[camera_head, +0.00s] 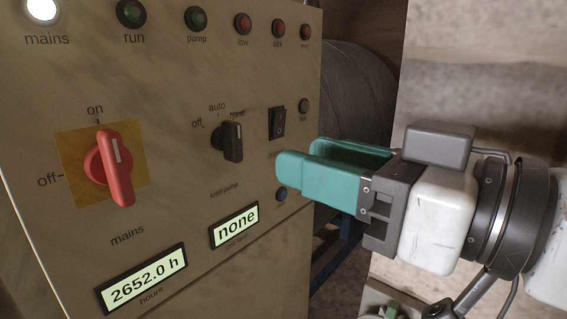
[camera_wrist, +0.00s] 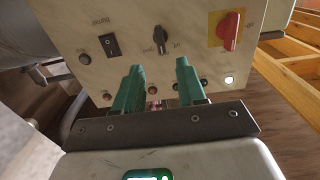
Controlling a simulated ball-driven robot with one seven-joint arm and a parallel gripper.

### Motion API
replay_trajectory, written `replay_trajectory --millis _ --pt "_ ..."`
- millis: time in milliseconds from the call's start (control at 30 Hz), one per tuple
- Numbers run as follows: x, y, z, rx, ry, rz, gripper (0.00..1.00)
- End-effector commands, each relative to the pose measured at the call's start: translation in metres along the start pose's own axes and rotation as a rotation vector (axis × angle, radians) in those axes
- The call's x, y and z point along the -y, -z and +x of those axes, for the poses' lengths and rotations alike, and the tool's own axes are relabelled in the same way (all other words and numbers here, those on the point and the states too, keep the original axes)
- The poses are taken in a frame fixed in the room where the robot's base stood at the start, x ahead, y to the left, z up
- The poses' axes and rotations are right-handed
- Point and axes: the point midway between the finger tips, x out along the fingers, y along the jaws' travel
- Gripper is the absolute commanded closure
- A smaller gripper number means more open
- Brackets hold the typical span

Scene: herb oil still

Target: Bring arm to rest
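My gripper (camera_head: 300,152) is at the right of the head view, its two teal fingers pointing left toward the control panel (camera_head: 200,85). The fingers are apart with an empty gap between them. In the wrist view my gripper (camera_wrist: 158,68) also shows open, with the panel beyond its fingertips. The fingertips overlap the panel's right side in the head view; I see no clear contact. The red mains switch (camera_head: 116,168) has its white mark up, toward "on". The mains lamp (camera_head: 42,9) is lit white.
The panel carries a black selector knob (camera_head: 232,141), a black rocker switch (camera_head: 277,122), a "none" display (camera_head: 235,225) and an hours display reading 2652.0 h (camera_head: 142,279). A dark rounded vessel (camera_head: 362,95) stands behind. A wooden frame (camera_wrist: 290,75) is at right in the wrist view.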

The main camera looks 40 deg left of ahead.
Motion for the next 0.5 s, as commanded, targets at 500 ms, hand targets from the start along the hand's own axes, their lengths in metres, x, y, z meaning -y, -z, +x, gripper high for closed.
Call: replay_trajectory --millis 500 --pt "0.0003 0.0005 -0.0137 0.000 0.000 -0.001 0.60"
